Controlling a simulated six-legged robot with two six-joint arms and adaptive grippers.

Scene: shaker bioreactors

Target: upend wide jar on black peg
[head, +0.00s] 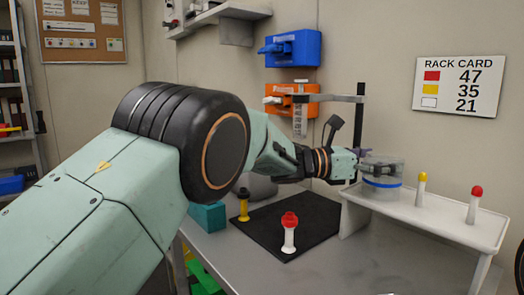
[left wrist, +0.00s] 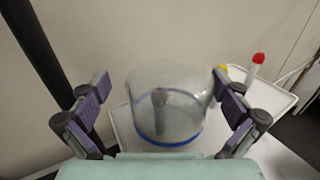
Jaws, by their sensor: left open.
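The wide jar (head: 384,192) is clear with a blue band and stands at the left end of the white rack. In the left wrist view the jar (left wrist: 165,115) shows its blue band low, and a dark upright shape shows through its wall; I cannot tell what it is. My left gripper (head: 374,165) is at the jar, its fingers open on either side. In the left wrist view a gap shows at the left finger; the right finger is close to the wall. A yellow peg with a black top (head: 243,206) stands on the black mat. My right gripper is out of view.
The white rack (head: 440,228) also holds a yellow-topped peg (head: 421,190) and a red-topped peg (head: 474,206). A red-topped white peg (head: 289,234) stands on the black mat (head: 318,225). A dark upright stand (head: 359,120) rises behind the gripper. The grey table front is clear.

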